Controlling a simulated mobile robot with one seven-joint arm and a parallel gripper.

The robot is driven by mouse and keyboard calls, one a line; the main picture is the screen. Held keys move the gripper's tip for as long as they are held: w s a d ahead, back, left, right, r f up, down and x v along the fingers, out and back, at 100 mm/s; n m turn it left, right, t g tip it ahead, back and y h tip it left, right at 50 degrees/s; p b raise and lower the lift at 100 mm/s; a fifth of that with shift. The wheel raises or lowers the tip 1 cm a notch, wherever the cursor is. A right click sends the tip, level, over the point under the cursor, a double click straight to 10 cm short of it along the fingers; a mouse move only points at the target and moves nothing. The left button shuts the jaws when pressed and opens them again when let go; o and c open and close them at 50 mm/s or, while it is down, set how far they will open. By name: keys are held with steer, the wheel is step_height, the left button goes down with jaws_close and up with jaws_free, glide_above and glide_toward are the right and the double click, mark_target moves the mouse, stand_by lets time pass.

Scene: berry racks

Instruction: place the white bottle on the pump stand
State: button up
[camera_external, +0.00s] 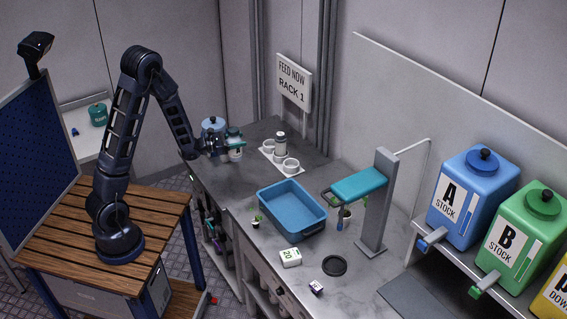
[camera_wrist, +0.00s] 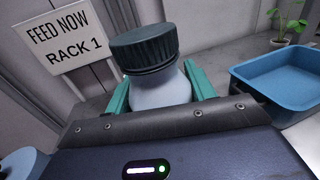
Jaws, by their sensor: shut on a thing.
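A white bottle with a dark green ribbed cap (camera_wrist: 145,50) is held upright between the teal fingers of my gripper (camera_wrist: 158,92). In the external view the bottle (camera_external: 235,152) is above the far left part of the grey bench, with my gripper (camera_external: 234,146) shut around it. A stand with a grey column (camera_external: 376,215) and a teal arm (camera_external: 360,184) stands at the right of the bench and may be the pump stand. It is well apart from the bottle. The bottle's lower part is hidden in the wrist view.
A blue jar (camera_external: 212,124) is close behind my gripper. A white holder (camera_external: 268,157) carries cups and another pale bottle (camera_external: 281,144). A blue tub (camera_external: 292,207), a small white box (camera_external: 290,258) and a black disc (camera_external: 335,265) are on the bench. Stock tanks (camera_external: 470,197) line the right.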

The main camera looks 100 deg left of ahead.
mark_target(238, 133)
step_height(238, 133, up, 3)
steer(key=shift+r, duration=0.15)
steer(key=shift+w+d, duration=0.15)
steer(key=shift+w, duration=0.15)
steer(key=w+d+f+m+t+h, duration=0.1)
steer(key=w+d+m+h, duration=0.15)
steer(key=w+d, duration=0.6)
steer(key=w+d+f+m+t+h, duration=0.15)
steer(key=w+d+h, duration=0.25)
steer(key=w+d, duration=0.4)
steer(key=w+d+f+m+h, duration=0.1)
steer(key=w+d+m+h, duration=0.15)
steer(key=w+d, duration=0.6)
steer(key=w+d+f+m+h, duration=0.1)
steer(key=w+d+f, duration=0.1)
steer(key=d, duration=0.6)
steer(key=w+d+f+m+h, duration=0.1)
steer(key=w+d+f+h, duration=0.1)
steer(key=w+d, duration=0.3)
steer(key=w+d+f+m+h, duration=0.1)
steer(key=w+d+f+h, duration=0.1)
steer(key=d, duration=1)
steer(key=shift+w+f+g, duration=0.45)
steer(key=shift+w+f, duration=0.1)
steer(key=shift+w, duration=0.15)
